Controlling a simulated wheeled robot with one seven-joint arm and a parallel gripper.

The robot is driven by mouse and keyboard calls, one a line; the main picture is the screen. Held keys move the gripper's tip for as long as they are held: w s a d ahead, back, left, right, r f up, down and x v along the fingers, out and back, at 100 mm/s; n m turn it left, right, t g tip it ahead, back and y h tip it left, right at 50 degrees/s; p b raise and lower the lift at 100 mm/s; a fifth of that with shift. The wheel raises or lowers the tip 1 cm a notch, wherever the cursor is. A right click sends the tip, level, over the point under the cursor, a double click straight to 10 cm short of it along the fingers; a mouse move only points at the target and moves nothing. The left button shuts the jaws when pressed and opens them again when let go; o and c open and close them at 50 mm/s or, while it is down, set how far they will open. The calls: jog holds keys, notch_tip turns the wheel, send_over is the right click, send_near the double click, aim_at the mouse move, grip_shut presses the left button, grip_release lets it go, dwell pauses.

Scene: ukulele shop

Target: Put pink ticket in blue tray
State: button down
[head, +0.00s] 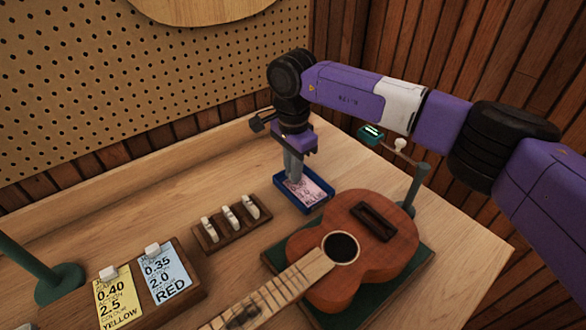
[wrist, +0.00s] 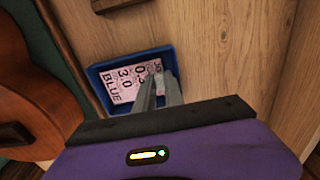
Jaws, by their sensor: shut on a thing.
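The pink ticket (head: 307,190) has dark print including the word BLUE and lies within the outline of the blue tray (head: 318,207). In the wrist view the pink ticket (wrist: 122,78) appears inside the rim of the blue tray (wrist: 97,96). My gripper (head: 293,179) points down over the tray's back left part. Its fingertips (wrist: 157,78) are shut on the ticket at one end. The fingers hide part of that end. I cannot tell whether the ticket touches the tray floor.
A ukulele (head: 370,240) lies on a green stand right in front of the tray. A wooden rack with white clips (head: 230,217) stands to the left. A yellow ticket (head: 118,300) and a light blue ticket (head: 166,272) stand front left. A green post (head: 414,187) rises at the right.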

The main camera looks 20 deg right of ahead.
jog(key=c, duration=1.3)
grip_release()
jog(key=shift+c, duration=0.2)
jog(key=shift+o, duration=0.3)
jog(key=shift+w+r, duration=0.1)
jog(key=shift+r+p, duration=0.7)
jog(key=shift+r, duration=0.4)
jog(key=shift+r+p, duration=1.45)
jog(key=shift+r, duration=0.9)
